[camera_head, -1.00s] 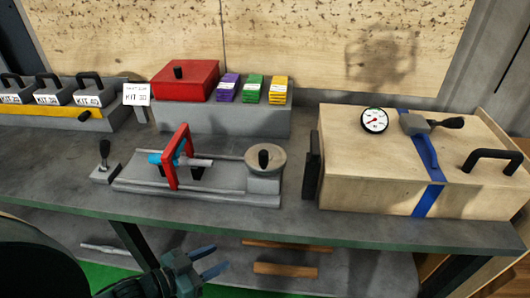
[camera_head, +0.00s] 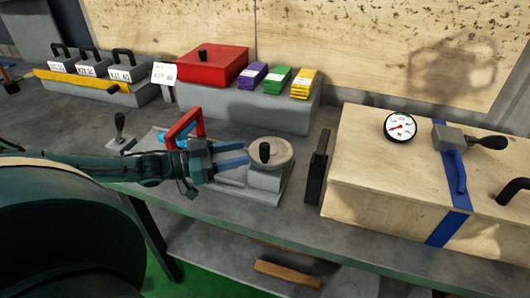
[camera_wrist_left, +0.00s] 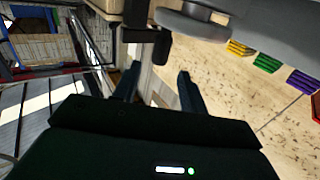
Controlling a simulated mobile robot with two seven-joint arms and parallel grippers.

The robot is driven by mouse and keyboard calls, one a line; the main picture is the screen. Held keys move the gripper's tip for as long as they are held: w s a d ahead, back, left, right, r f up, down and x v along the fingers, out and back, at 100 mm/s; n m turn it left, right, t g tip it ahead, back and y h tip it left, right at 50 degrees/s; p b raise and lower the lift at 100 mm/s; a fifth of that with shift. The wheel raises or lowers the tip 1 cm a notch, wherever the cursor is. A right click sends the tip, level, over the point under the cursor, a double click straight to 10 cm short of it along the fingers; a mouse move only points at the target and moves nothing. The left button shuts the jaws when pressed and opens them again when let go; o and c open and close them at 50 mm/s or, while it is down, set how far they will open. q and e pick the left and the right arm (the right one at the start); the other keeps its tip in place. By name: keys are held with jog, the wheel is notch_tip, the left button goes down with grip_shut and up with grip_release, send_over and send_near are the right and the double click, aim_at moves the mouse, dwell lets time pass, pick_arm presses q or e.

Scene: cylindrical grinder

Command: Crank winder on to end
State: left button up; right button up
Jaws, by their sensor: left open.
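The winder is a pale round wheel (camera_head: 283,150) with an upright black knob (camera_head: 265,152), at the right end of a grey bench fixture. A red frame (camera_head: 184,130) stands at the fixture's left part, with a bit of blue showing beside it. My left gripper (camera_head: 248,153) is open, its blue fingers pointing right at the wheel, just left of the knob. Nothing is between the fingers in the left wrist view (camera_wrist_left: 159,74), where the wheel's grey rim (camera_wrist_left: 190,24) shows above them. My right gripper is not in view.
A wooden crate (camera_head: 375,205) with a gauge and blue strap stands on the right, a black bracket (camera_head: 318,165) on its left side. A red box (camera_head: 212,66) and coloured stacks sit behind. A small black-knobbed lever (camera_head: 120,125) stands left of the fixture.

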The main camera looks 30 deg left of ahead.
aim_at(265, 148)
pick_arm(q)
jog(key=x, duration=0.6)
jog(key=shift+w+d, duration=0.15)
jog(key=shift+w, duration=0.05)
jog(key=shift+w+d, duration=0.3)
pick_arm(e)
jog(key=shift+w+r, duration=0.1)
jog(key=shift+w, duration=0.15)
pick_arm(q)
jog(key=shift+c, duration=0.4)
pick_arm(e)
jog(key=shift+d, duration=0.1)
pick_arm(q)
grip_shut()
